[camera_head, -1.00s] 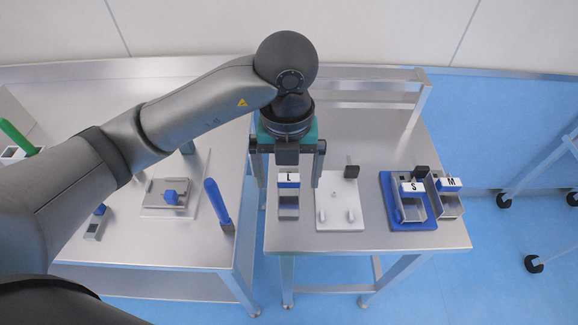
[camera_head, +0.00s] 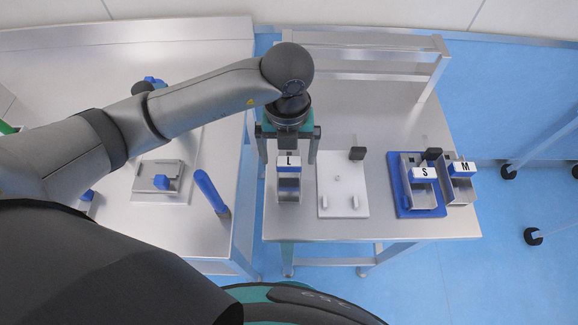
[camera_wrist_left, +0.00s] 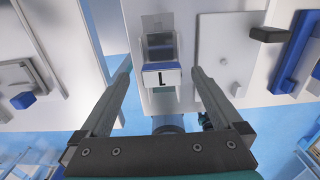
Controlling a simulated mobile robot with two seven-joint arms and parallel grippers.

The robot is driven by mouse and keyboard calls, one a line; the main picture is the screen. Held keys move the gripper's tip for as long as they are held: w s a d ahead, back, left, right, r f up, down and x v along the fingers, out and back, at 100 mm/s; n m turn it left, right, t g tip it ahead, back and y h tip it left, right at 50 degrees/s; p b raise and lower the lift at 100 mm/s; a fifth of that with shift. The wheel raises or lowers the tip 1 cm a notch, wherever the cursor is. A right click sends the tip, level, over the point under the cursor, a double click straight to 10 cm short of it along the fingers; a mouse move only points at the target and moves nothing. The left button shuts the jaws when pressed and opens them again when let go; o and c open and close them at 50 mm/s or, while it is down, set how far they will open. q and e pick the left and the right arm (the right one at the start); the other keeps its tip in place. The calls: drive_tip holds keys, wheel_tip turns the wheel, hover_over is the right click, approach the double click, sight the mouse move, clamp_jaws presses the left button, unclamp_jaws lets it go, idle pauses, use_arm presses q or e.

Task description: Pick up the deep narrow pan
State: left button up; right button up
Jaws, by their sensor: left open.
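Three metal pans with blue-and-white labels are on the right table. The narrow pan marked L (camera_head: 289,190) stands alone at the table's left; it also shows in the left wrist view (camera_wrist_left: 160,50). The pan marked S (camera_head: 424,195) sits on a blue mat (camera_head: 403,208), with the pan marked M (camera_head: 461,190) close to its right. No label names the deep narrow pan; L looks narrow. My left gripper (camera_head: 288,160) is open and empty above L, its fingers to either side of the label in the wrist view (camera_wrist_left: 161,75). I see no contact. My right gripper is out of view.
A white board (camera_head: 343,192) with small pegs and a black block (camera_head: 357,153) lies just right of L. A raised metal shelf (camera_head: 360,62) runs along the back. A blue-handled tool (camera_head: 210,190) stands on the left table, past a gap.

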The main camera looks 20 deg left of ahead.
use_arm(q)
drive_tip(key=shift+w+f, duration=0.1)
drive_tip(key=shift+f, duration=2.65)
drive_tip(key=shift+c, duration=0.2)
clamp_jaws()
